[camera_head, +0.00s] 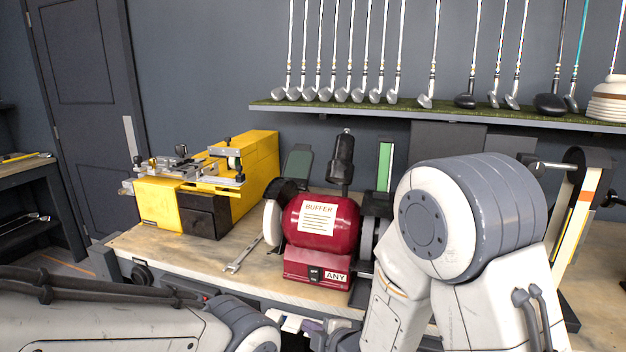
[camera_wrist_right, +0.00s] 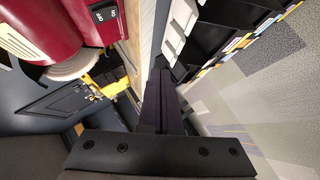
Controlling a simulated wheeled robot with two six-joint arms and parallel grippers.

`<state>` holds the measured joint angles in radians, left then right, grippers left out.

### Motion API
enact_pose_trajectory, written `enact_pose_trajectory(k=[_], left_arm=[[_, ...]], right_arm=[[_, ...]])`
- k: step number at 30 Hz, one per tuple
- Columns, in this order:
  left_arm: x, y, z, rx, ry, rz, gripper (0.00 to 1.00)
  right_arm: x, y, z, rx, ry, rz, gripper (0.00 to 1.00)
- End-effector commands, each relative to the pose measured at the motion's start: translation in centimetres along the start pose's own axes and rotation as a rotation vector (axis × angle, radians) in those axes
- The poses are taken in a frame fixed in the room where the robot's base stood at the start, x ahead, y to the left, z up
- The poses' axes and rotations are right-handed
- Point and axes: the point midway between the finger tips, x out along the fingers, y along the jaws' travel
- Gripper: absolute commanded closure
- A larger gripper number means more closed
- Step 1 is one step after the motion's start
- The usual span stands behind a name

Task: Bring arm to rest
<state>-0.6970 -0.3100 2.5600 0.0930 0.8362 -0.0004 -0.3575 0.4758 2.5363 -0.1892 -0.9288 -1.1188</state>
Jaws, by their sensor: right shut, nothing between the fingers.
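My right arm (camera_head: 470,215) fills the right of the head view, its bent joint raised in front of the bench and its lower part running down toward the bottom edge. My right gripper (camera_wrist_right: 160,78) shows in the right wrist view, with its dark fingers together and nothing held. It is close to the bench's front edge, near the red buffer (camera_wrist_right: 55,25). Its fingers are hard to make out in the head view. My left arm (camera_head: 120,312) lies across the lower left of the head view. My left gripper is not visible.
The red buffer (camera_head: 320,228) stands on the wooden bench (camera_head: 155,252), with a wrench (camera_head: 243,254) beside it. A yellow machine (camera_head: 255,175) stands to the left. Golf clubs stand on a green-topped shelf (camera_head: 385,108) behind. Grey floor (camera_wrist_right: 265,100) is open beyond the bench.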

Motion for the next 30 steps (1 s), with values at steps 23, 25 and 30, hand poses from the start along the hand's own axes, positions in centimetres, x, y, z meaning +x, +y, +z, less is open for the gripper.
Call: enact_pose_trajectory(k=[23,25,30], left_arm=[[0.0,0.0,0.0,0.000,0.000,0.000,1.00],[0.0,0.0,0.0,0.000,0.000,0.000,1.00],[0.0,0.0,0.0,0.000,0.000,0.000,1.00]], right_arm=[[-24.3,-9.9,-5.5,0.967,-0.775,-0.663,1.00],[-25.2,-10.1,-5.5,0.982,-0.801,-0.674,1.00],[-25.6,-10.3,-5.4,0.990,-0.817,-0.680,1.00]])
